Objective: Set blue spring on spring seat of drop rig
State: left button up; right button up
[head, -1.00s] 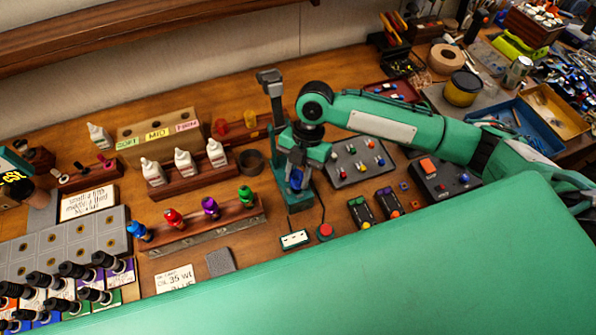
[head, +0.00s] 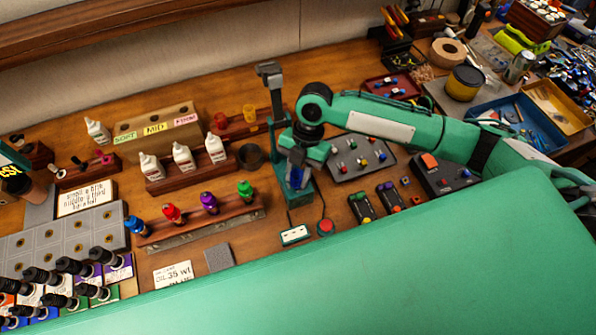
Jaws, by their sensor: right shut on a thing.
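The drop rig has a grey-topped post (head: 271,78) and a teal base (head: 300,199), standing right of the middle of the bench. My right gripper (head: 297,177) is at the rig, in front of the post and over the base. It is shut on the blue spring (head: 297,178), of which only a small blue patch shows between the fingers. The spring seat is hidden behind the gripper and spring, so I cannot tell whether the spring touches it. My left gripper is not in view.
A red button (head: 326,227) and a small white display (head: 295,235) sit before the rig. A grey tray (head: 362,157) of coloured parts is close on the right. A wooden rack (head: 200,219) with coloured shock caps and white bottles (head: 183,157) stand left.

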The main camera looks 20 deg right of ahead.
jog(key=o, duration=1)
jog(key=b+v, duration=0.4)
jog(key=v, duration=1)
